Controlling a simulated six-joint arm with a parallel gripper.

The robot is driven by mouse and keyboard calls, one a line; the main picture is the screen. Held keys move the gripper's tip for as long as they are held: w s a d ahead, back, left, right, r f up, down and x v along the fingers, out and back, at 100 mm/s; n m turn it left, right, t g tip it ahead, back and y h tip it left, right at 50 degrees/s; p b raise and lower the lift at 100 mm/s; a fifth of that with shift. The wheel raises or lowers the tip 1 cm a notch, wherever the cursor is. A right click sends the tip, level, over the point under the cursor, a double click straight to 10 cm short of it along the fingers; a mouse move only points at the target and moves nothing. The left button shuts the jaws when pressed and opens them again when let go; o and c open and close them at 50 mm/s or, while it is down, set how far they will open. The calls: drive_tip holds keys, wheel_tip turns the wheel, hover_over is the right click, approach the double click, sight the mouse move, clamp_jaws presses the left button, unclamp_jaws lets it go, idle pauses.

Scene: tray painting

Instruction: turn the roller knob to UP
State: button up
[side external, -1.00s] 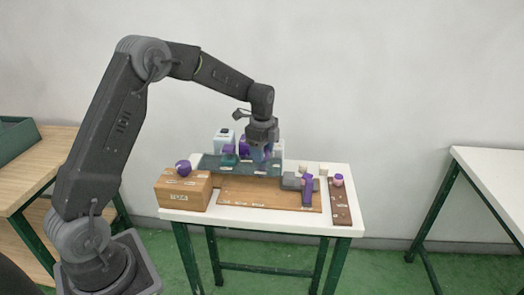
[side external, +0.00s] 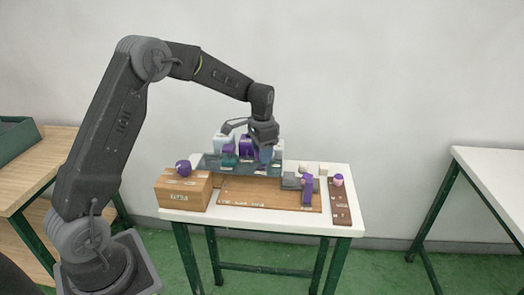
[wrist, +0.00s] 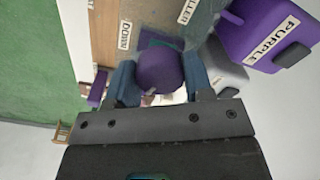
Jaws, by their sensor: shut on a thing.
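My gripper (wrist: 159,80) has its two blue fingers on either side of a round purple knob (wrist: 160,68) and is shut on it. A "DOWN" label (wrist: 125,36) lies just beyond the knob to the left in the wrist view, and a label that seems to read "ROLLER" (wrist: 188,10) lies beyond it to the right. No "UP" label is readable, and I cannot tell which way the knob points. In the side view my gripper (side external: 265,155) reaches down onto the dark board (side external: 210,160) at the back of the table, hiding the knob.
A purple container labelled "PURPLE" (wrist: 262,30) stands close to the right finger in the wrist view. A cardboard box (side external: 183,190) with a purple ball (side external: 183,167) stands front left. A brown panel (side external: 250,192), a purple-handled tool (side external: 308,190) and a brown strip (side external: 340,205) lie in front and right.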

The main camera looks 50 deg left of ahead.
drive_tip(key=shift+n, duration=1.5)
drive_tip(key=o, duration=0.9)
drive_tip(key=shift+o, duration=0.2)
wheel_tip(320, 180, up, 14)
drive_tip(key=shift+f, duration=0.1)
